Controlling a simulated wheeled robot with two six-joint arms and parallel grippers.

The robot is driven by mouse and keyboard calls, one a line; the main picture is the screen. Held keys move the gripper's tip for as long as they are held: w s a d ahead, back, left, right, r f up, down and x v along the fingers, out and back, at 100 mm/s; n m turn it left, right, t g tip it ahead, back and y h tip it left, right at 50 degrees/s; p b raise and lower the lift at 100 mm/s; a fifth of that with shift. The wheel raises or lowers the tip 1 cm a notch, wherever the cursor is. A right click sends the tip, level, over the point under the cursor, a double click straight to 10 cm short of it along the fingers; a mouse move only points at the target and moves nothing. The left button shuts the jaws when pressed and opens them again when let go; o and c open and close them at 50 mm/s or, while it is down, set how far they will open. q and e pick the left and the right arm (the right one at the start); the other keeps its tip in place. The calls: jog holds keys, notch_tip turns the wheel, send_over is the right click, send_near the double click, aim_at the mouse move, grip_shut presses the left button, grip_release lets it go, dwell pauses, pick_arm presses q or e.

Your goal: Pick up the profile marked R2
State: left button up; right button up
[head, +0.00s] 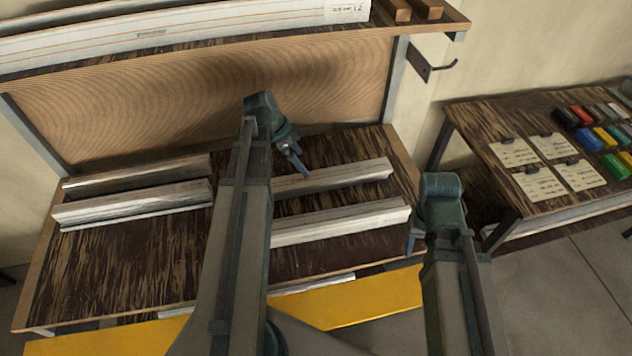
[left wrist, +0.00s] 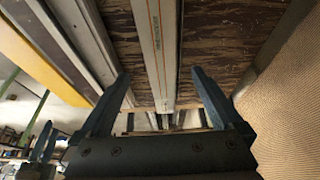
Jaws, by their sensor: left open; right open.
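Pale, long profiles lie on the dark wood bench (head: 110,270). On the right half are a rear profile (head: 350,176) and a front profile (head: 345,222); on the left half are a rear (head: 140,176) and a front one (head: 130,205). No R2 mark is legible. My left gripper (head: 303,170) is open and empty over the right rear profile. In the left wrist view, a pale profile with small print (left wrist: 156,40) runs between its spread fingers (left wrist: 160,85); contact cannot be told. My right gripper (head: 413,240) is open by the bench's right end, mostly hidden behind its wrist.
A wooden back panel (head: 220,95) stands behind the bench, under a shelf bearing a long pale bar (head: 180,27) and wood blocks (head: 410,10). A hook (head: 440,66) sticks out right. A side table (head: 470,120) carries cards and coloured items. A yellow strip (head: 350,307) lies in front.

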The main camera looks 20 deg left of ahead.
aim_at(314, 177)
pick_arm(q)
jog(key=b+x, duration=0.6)
jog(key=x, duration=0.1)
jog(key=shift+d+f, duration=0.1)
jog(key=shift+f, duration=0.15)
pick_arm(e)
notch_tip(314, 177, down, 7)
jog(key=shift+r, duration=0.1)
pick_arm(q)
jog(key=b+x, duration=0.5)
jog(key=shift+f, duration=0.15)
pick_arm(e)
notch_tip(314, 177, down, 5)
jog(key=shift+r, duration=0.1)
pick_arm(q)
grip_shut()
